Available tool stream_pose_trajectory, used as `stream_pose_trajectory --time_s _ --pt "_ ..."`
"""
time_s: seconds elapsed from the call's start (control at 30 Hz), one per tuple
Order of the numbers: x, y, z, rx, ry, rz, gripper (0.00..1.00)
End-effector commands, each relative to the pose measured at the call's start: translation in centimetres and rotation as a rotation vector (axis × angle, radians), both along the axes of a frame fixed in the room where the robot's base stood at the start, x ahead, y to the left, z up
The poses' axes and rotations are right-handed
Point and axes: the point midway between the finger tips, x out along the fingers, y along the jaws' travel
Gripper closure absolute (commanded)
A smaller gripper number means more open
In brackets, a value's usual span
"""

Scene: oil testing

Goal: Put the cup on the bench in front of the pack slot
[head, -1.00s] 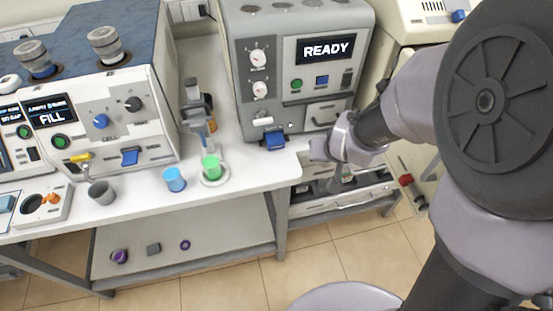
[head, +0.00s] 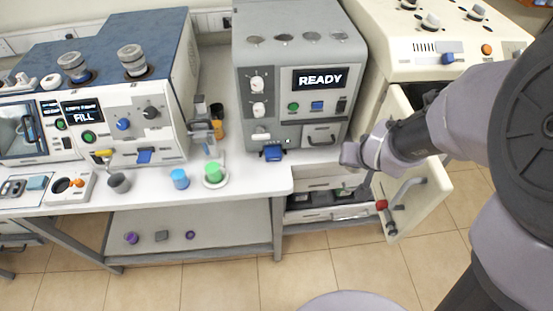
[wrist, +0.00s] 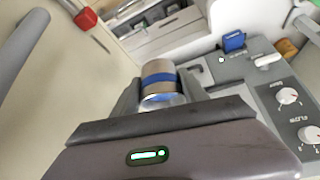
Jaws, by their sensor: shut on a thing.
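My gripper (head: 352,155) is in front of the grey READY machine's right side, by the bench's right end in the head view. In the wrist view my gripper (wrist: 158,92) is shut on a metal cup (wrist: 158,70) with a blue band. I cannot make out this cup in the head view. The white bench (head: 255,182) has a bare strip in front of the READY machine (head: 255,70). A blue part (head: 273,153) sticks out low on that machine's front; it also shows in the wrist view (wrist: 234,41). I cannot tell which opening is the pack slot.
An open cabinet door (head: 425,205) with a handle is right of my gripper. An open drawer (head: 325,212) is below.

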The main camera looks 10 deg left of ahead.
Motion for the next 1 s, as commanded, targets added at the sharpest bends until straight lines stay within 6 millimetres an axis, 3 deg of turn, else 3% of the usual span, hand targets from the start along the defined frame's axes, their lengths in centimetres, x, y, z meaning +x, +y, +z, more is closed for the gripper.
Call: stream_pose_trajectory --time_s 0.03,0.13,0.2,0.5,0.67,1.0 --pt "0.0 0.0 3.6 0.0 -0.001 0.0 0.95" --pt "0.0 0.0 7.7 0.0 -0.001 0.0 0.95" --pt "0.0 0.0 5.7 -0.002 0.0 0.005 0.95" --pt "0.0 0.0 5.3 0.001 0.001 0.004 0.95" --pt "-0.6 1.7 4.2 -0.002 0.0 0.107 0.95" --pt "-4.3 11.0 -1.2 0.004 0.004 0.688 0.95"
